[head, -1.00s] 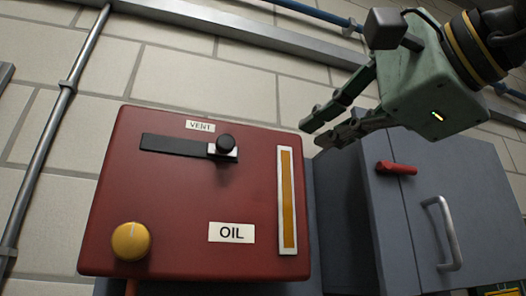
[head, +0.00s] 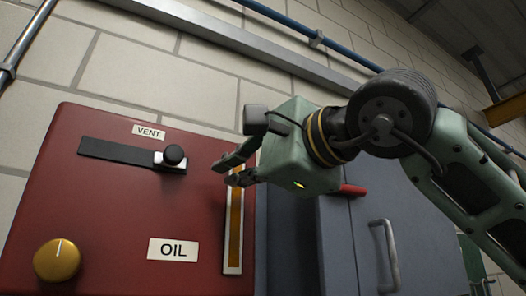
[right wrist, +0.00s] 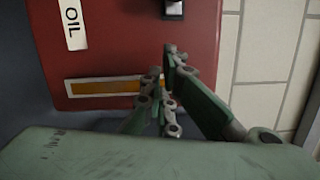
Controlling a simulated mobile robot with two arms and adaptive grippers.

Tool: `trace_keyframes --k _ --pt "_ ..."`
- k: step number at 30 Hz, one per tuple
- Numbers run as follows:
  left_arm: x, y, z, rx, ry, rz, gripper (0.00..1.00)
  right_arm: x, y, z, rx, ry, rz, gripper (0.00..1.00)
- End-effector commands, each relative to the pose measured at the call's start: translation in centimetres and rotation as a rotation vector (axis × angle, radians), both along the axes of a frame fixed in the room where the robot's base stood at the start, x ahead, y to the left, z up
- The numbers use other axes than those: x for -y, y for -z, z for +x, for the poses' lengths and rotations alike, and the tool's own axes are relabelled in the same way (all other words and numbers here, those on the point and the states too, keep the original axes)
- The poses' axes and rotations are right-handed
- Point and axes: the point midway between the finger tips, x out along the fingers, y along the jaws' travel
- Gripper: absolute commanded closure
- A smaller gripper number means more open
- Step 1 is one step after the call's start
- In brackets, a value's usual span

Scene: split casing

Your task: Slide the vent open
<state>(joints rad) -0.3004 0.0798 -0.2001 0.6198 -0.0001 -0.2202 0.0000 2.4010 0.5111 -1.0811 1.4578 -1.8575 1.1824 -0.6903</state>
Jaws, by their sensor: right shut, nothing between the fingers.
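The red panel (head: 100,215) carries a label reading VENT (head: 149,132) above a dark horizontal slot (head: 115,151). A black round knob (head: 174,155) on a pale slider plate sits at the right end of this slot. Part of the slider plate (right wrist: 173,9) shows at the top edge of the right wrist view. My right gripper (head: 225,174) is to the right of the knob and slightly lower, apart from it. Its fingers are shut and empty, and in the right wrist view they point toward the red panel. My left gripper is not in view.
A yellow vertical gauge strip (head: 234,225) is behind my right fingers. A yellow dial (head: 57,259) and an OIL label (head: 173,249) sit lower on the panel. A grey cabinet (head: 350,235) with a red lever (head: 352,190) and a metal handle (head: 384,255) stands right.

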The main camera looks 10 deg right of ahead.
Motion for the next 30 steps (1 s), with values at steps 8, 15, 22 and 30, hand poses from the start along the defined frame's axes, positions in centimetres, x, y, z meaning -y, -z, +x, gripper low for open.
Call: trace_keyframes --k 8,15,22,30 --pt "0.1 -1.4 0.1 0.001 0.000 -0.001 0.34 -3.3 -0.7 -1.0 0.002 0.000 -0.001 1.00" --pt "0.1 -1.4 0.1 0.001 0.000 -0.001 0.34 -3.8 -0.6 -1.1 0.000 0.000 0.001 1.00" --pt "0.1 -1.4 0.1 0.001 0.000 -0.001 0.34 -4.0 -0.6 -1.3 0.000 -0.001 0.000 1.00" --pt "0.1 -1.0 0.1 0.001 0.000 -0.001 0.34 -9.1 -0.6 -3.0 0.003 -0.004 -0.003 1.00"
